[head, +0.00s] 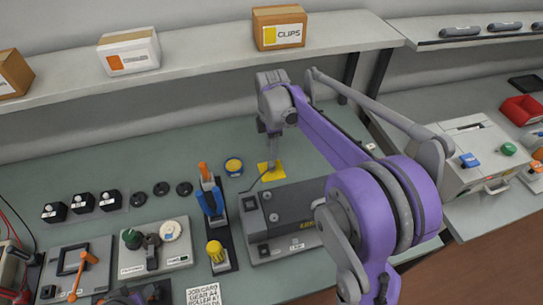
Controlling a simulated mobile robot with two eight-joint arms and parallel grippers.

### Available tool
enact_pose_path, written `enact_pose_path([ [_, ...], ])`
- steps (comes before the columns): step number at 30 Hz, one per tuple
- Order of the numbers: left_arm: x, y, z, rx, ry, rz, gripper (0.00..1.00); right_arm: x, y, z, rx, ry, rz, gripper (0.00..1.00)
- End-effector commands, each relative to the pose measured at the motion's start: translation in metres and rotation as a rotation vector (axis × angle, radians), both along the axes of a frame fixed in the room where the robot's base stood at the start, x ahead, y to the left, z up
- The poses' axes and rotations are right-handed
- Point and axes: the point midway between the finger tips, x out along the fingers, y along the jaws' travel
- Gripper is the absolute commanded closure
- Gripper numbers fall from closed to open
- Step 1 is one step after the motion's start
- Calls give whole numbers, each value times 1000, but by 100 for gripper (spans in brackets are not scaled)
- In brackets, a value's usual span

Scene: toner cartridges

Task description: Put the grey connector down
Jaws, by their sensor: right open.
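My right gripper (272,153) reaches down from the purple arm and is open just above a yellow pad (277,176) on the bench. A thin dark cable (253,184) runs from the grey machine's left side up to the pad. The grey connector is too small to make out clearly; the cable's end is by the pad, under the fingertips. I cannot tell whether the fingers touch it. A little of my left arm shows at the bottom edge; its gripper does not show.
A dark grey machine (288,212) stands right in front of the pad. A shelf (200,68) with boxes overhangs the back. Bench behind the tin is clear.

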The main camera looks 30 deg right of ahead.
Motion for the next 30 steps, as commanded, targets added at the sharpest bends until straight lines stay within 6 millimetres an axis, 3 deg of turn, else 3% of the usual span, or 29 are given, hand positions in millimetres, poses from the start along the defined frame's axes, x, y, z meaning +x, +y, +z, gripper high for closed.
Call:
enact_pose_path([
  [3, 1, 0, 2, 0, -2, 0, 50, 0, 0, 23, 0, 0, 0, 42],
  [9, 1, 0, 4, 0, -3, 0, 50, 0, 0, 42, 0, 0, 0, 42],
  [30, 1, 0, 4, 0, -3, 0, 50, -1, 1, 44, 0, -1, -5, 42],
])
